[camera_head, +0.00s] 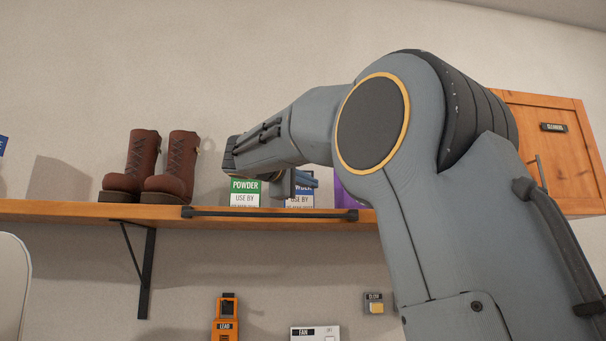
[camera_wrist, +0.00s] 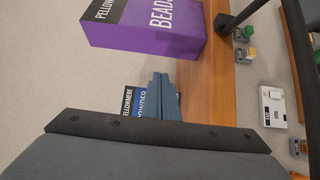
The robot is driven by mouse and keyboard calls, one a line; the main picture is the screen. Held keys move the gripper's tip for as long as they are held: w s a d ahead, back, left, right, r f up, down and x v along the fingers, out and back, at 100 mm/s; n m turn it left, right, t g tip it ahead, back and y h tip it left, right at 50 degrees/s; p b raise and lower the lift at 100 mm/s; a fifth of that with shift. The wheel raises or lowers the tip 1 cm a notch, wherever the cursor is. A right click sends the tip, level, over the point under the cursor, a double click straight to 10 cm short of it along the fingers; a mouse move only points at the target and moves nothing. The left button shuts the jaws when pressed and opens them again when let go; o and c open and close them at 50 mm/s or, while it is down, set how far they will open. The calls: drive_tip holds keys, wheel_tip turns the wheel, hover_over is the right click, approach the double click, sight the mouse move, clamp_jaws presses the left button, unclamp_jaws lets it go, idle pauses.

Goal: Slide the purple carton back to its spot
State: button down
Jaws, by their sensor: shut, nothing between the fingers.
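The purple carton (camera_wrist: 150,42) stands on the wooden shelf (camera_wrist: 216,75); the wrist view is turned sideways, and part of the carton is cut off at the top. In the head view only a purple sliver (camera_head: 346,192) shows, the rest hidden behind my arm. My gripper (camera_wrist: 160,76) is shut and empty, its fingertips a short gap from the carton's near side face in the wrist view. In the head view my gripper (camera_head: 304,178) is above the shelf edge, in front of a blue-labelled carton (camera_head: 299,200).
A green-labelled powder carton (camera_head: 245,192) stands left of the blue one. A dark rail (camera_head: 270,214) runs along the shelf front. Brown boots (camera_head: 155,170) stand farther left. A wooden cabinet (camera_head: 550,140) is at right. Wall devices, including an orange one (camera_head: 227,318), sit below the shelf.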

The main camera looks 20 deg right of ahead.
drive_tip(key=d+p, duration=0.1)
drive_tip(key=d, duration=0.4)
drive_tip(key=shift+w+d+p, duration=0.15)
drive_tip(key=shift+d+p, duration=0.25)
